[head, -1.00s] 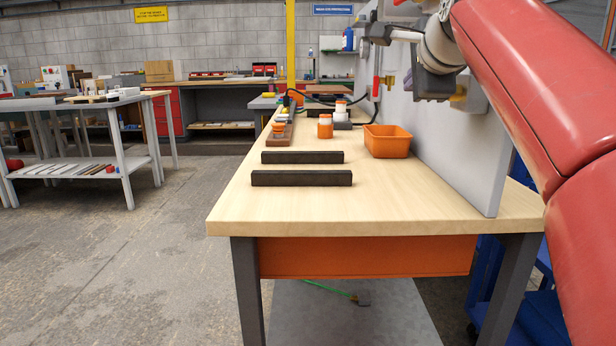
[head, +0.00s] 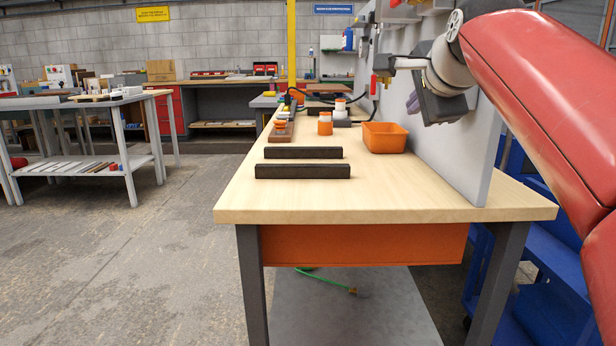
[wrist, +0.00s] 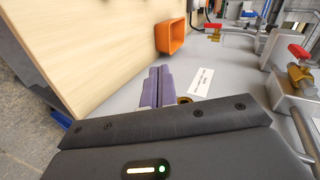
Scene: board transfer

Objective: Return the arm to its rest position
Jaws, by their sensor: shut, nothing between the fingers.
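My red arm (head: 545,95) reaches in from the right in the head view, its dark wrist (head: 440,100) in front of the grey upright panel (head: 478,150). My gripper (wrist: 158,72) shows in the wrist view as two purple fingers lying side by side, shut with nothing between them. The fingers point toward an orange bin (wrist: 170,34) and look apart from it. The wrist is above the wooden workbench (head: 300,203), holding nothing.
Two dark bars (head: 302,171) (head: 303,153) lie on the bench, left of the orange bin (head: 385,137). Red-handled fittings (wrist: 298,52) and a white label (wrist: 201,81) are on the panel near my gripper. Open floor (head: 110,260) lies left of the bench.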

